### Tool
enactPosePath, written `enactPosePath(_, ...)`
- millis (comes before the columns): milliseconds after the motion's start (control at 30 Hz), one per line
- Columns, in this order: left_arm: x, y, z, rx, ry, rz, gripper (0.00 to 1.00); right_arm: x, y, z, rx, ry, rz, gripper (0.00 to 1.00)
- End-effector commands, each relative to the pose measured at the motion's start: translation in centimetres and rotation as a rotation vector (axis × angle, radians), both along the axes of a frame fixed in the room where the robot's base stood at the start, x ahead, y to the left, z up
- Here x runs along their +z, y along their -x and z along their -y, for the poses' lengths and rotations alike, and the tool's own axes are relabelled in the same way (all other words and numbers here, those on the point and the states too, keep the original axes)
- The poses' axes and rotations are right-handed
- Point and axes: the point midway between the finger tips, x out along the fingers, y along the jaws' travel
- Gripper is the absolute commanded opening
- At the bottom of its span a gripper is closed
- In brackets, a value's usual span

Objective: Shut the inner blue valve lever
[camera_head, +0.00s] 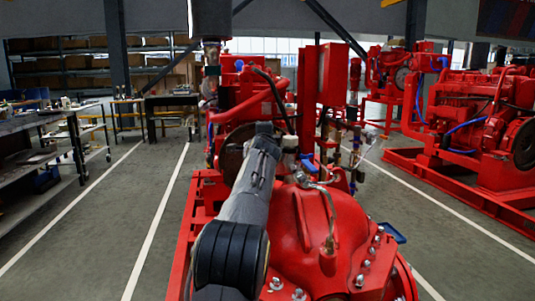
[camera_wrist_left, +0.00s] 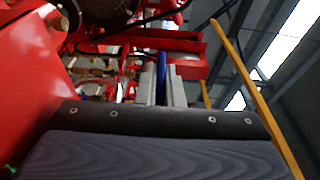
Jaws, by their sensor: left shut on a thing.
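A blue valve lever (camera_head: 307,165) shows at the middle of the red pumpset (camera_head: 310,215) in the head view, right at the end of my left arm. My left gripper (camera_head: 292,153) is at that lever, its fingers mostly hidden behind the wrist. In the left wrist view, the two grey fingers of my left gripper (camera_wrist_left: 163,92) are shut on a narrow blue lever (camera_wrist_left: 161,72) standing between them. A second blue lever (camera_head: 391,232) sits lower right on the pumpset, away from the gripper. My right gripper is not in view.
Thin pipes and fittings (camera_head: 320,190) crowd the space right beside the gripper. A red upright box (camera_head: 333,75) rises behind it. A yellow bar (camera_wrist_left: 250,85) runs along the right of the wrist view. Open floor (camera_head: 130,215) lies left of the pumpset.

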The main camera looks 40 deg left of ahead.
Motion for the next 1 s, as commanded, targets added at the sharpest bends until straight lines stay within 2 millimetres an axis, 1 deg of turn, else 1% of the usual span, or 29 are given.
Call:
enactPosePath(33, -0.6, 0.0, 0.1, 0.017, -0.002, -0.004, 0.00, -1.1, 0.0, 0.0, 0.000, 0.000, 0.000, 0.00)
enactPosePath(300, -0.4, 0.6, -0.1, 0.091, 0.001, -0.004, 0.00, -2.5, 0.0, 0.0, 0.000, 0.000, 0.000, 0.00)
enactPosePath(500, -0.2, 0.8, -0.1, 0.113, 0.001, -0.003, 0.00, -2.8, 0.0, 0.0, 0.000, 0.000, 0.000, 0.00)
enactPosePath(900, -0.1, 0.8, -0.1, 0.116, 0.001, -0.003, 0.00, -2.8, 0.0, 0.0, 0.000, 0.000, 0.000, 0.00)
enactPosePath(933, -0.1, 0.8, -0.1, 0.116, 0.001, -0.003, 0.11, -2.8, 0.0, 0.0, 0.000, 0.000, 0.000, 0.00)
enactPosePath(1000, -0.1, 0.8, -0.1, 0.116, 0.001, -0.003, 0.20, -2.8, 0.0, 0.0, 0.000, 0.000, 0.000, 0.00)
